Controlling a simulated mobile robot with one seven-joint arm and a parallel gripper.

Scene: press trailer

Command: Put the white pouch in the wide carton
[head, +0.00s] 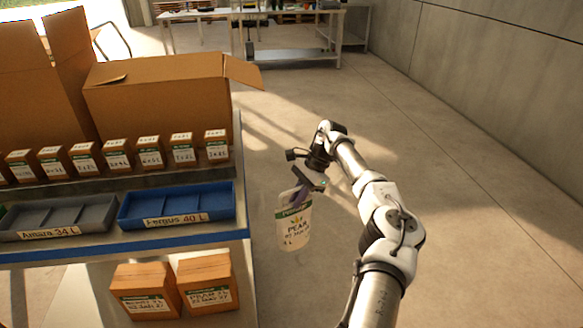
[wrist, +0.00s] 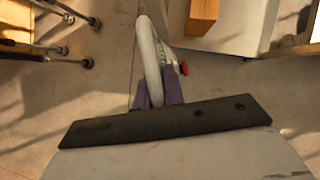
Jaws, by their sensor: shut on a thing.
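A taller carton (head: 40,105) stands left of the wide one. Several small boxes (head: 150,152) line up in front. A grey tray (head: 60,218) and a blue tray (head: 178,207) sit nearer. Two boxes (head: 207,284) are below. Floor right of the bench is clear.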

